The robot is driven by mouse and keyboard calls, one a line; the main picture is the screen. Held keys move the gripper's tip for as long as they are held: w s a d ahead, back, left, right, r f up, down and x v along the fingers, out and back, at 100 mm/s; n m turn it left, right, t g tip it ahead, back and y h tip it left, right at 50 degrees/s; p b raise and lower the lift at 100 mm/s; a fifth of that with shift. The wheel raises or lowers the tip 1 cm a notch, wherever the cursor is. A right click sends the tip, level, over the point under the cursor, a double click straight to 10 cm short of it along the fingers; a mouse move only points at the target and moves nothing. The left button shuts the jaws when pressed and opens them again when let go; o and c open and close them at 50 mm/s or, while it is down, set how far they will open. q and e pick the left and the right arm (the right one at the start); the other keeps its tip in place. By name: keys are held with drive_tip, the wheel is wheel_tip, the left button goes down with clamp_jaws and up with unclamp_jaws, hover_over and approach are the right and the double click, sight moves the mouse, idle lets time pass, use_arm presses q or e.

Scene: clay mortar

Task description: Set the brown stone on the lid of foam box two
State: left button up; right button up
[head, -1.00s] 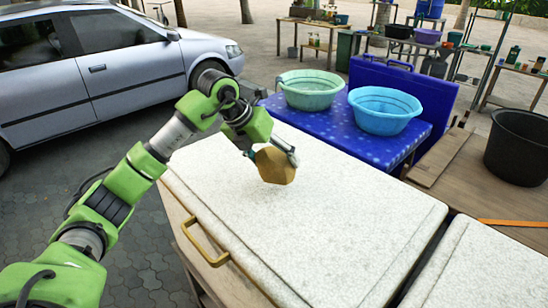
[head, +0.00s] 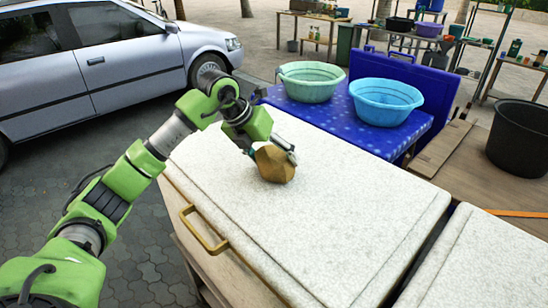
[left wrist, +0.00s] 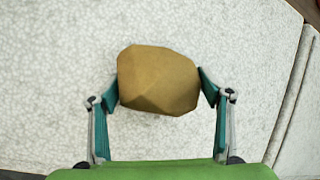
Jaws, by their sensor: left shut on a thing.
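The brown stone (head: 274,164) is a faceted lump between the fingers of my left gripper (head: 270,155) in the head view. In the left wrist view the stone (left wrist: 158,80) shows with a teal finger pad against each side, so the left gripper (left wrist: 158,88) is shut on it. The stone is over the far part of a white speckled foam box lid (head: 300,220). It is at or very close to the lid surface; I cannot tell whether it touches. No number shows on the box. My right gripper is not in view.
A second white lid (head: 480,265) lies to the right across a dark gap. A brass-coloured handle (head: 203,232) is on the near left side. A blue table with a green basin (head: 311,82) and a blue basin (head: 385,102) stands behind. A black tub (head: 518,140) is at right.

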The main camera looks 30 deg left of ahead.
use_arm(q)
drive_tip(key=shift+f+b, duration=0.3)
drive_tip(key=shift+b, duration=0.05)
idle(0.7)
drive_tip(key=o, duration=2.2)
drive_tip(key=shift+c, duration=0.2)
drive_tip(key=shift+o, duration=1.3)
drive_tip(key=shift+s+f, duration=0.15)
drive_tip(key=shift+f, duration=0.15)
drive_tip(key=shift+r, duration=0.1)
wheel_tip(320, 180, up, 10)
drive_tip(key=p, duration=0.7)
drive_tip(key=shift+r+p, duration=0.15)
drive_tip(key=shift+p, duration=0.2)
